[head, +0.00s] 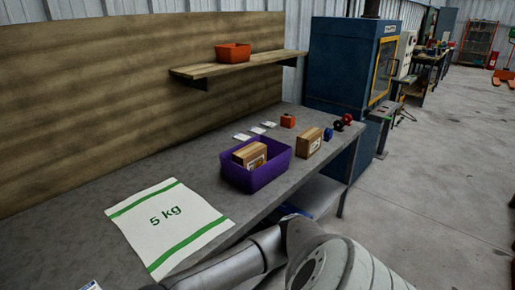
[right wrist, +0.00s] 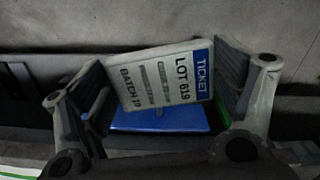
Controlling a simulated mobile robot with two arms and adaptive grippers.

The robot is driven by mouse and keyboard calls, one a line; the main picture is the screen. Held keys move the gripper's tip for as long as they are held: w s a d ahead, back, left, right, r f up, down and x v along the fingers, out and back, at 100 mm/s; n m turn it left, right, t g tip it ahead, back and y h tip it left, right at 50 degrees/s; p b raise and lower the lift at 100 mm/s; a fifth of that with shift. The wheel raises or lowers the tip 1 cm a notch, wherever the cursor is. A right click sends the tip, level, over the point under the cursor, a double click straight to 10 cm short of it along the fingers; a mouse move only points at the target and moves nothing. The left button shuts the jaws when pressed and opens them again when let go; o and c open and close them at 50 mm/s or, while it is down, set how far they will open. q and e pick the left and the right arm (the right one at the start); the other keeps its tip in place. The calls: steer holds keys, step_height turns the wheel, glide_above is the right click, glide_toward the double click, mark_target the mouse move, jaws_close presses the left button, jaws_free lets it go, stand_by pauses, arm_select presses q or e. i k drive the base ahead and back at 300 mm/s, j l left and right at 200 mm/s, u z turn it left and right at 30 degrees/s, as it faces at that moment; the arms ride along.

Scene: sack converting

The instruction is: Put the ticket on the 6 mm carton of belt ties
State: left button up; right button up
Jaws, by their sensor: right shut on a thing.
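My right gripper (right wrist: 165,95) is shut on the ticket (right wrist: 165,75), a white card with a blue "TICKET" band, "LOT 619" and "BATCH 19". A blue piece (right wrist: 160,119) shows just below the card between the fingers. In the head view only my arm shows at the bottom; a white and blue corner (head: 91,286) at the lower left edge may be the ticket. One brown carton (head: 250,155) is inside the purple bin (head: 265,178). Another brown carton (head: 309,142) stands on the bench right of it. Their size labels are too small to read. My left gripper is out of view.
A flat white "5 kg" sack (head: 168,222) lies on the grey bench (head: 80,232) at front. An orange bin (head: 232,53) sits on the shelf (head: 250,64).

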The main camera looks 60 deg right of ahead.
mark_target(245, 151)
steer(key=k+l, duration=0.1)
steer(key=l, duration=0.45)
steer(key=k+l, duration=0.1)
steer(key=l, duration=1)
steer(key=k, duration=0.05)
